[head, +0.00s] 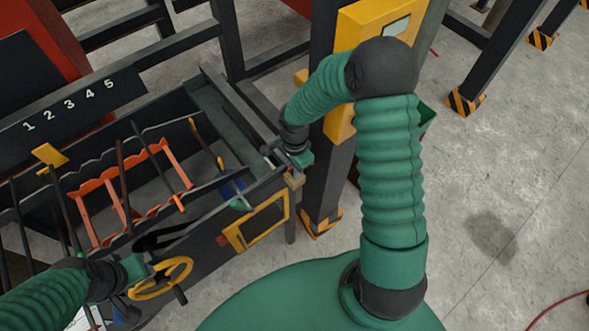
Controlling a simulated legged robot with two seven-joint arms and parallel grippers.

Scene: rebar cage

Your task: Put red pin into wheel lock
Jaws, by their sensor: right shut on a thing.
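My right gripper (287,157) is at the right end of the trough-like machine, beside the dark post. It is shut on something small. A small bit of red, which I take for the red pin (292,173), shows just under its jaws; most of it is hidden. A yellow handwheel (163,279) is on the machine's front at lower left. My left gripper (130,291) is at the wheel's left side; its fingers are too dark to tell if they are open or grip the rim. A small red part (222,240) sits right of the wheel; I cannot clearly make out the wheel lock.
An orange rebar frame (128,198) and several dark bars lie in the trough. A yellow-framed panel (262,222) is on its front. A dark post with a yellow box (350,30) stands behind my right arm. Concrete floor (510,190) at right is mostly clear.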

